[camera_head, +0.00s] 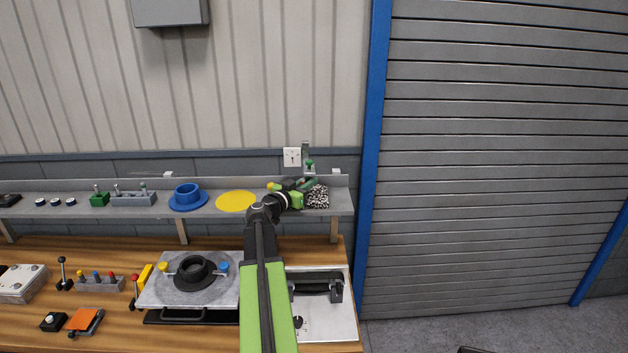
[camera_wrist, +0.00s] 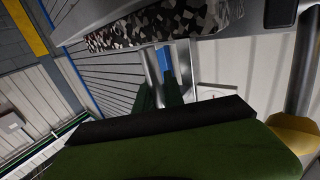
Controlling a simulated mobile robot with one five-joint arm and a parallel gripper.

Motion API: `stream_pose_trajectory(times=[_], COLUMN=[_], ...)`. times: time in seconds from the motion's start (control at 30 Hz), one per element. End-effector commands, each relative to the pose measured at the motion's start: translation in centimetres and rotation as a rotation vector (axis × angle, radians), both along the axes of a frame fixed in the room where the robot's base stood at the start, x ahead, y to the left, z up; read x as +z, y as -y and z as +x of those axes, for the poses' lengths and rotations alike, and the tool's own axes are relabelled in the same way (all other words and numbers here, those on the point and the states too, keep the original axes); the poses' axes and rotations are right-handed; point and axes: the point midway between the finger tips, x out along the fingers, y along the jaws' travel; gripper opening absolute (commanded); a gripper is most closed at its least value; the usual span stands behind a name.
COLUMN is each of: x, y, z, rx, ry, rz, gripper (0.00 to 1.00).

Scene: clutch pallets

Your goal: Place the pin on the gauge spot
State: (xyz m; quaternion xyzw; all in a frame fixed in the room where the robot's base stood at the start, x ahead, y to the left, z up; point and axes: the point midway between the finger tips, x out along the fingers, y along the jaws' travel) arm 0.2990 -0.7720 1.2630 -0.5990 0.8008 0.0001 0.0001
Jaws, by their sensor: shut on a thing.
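My gripper (camera_head: 285,189) is over the shelf, just left of and close to a black-and-white speckled block (camera_head: 317,199), the likely gauge spot. It is shut on what seems to be the pin. A yellow end (camera_head: 271,186) shows at the gripper; in the wrist view a yellow piece (camera_wrist: 296,134) with a grey shaft shows at the right edge.
A green-knobbed fitting (camera_head: 309,164) and a grey upright stand behind the block. A yellow disc (camera_head: 232,202) and a blue flanged ring (camera_head: 187,198) lie left on the shelf (camera_head: 218,213). The bench below holds a plate with a black ring (camera_head: 193,270) and several pins.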

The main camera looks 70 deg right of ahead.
Motion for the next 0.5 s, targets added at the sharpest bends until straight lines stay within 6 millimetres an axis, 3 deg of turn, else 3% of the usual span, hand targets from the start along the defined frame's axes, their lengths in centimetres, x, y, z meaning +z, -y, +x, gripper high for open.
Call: stream_pose_trajectory(times=[0.07, 0.3, 0.5], x=[0.0, 0.0, -0.2], y=[0.3, 3.8, 3.6], z=[-0.1, -1.0, -1.0], rx=[0.000, 0.000, 0.001], ry=[0.000, 0.000, 0.000], rz=[0.000, 0.000, 0.000], gripper=[0.00, 0.00, 0.00])
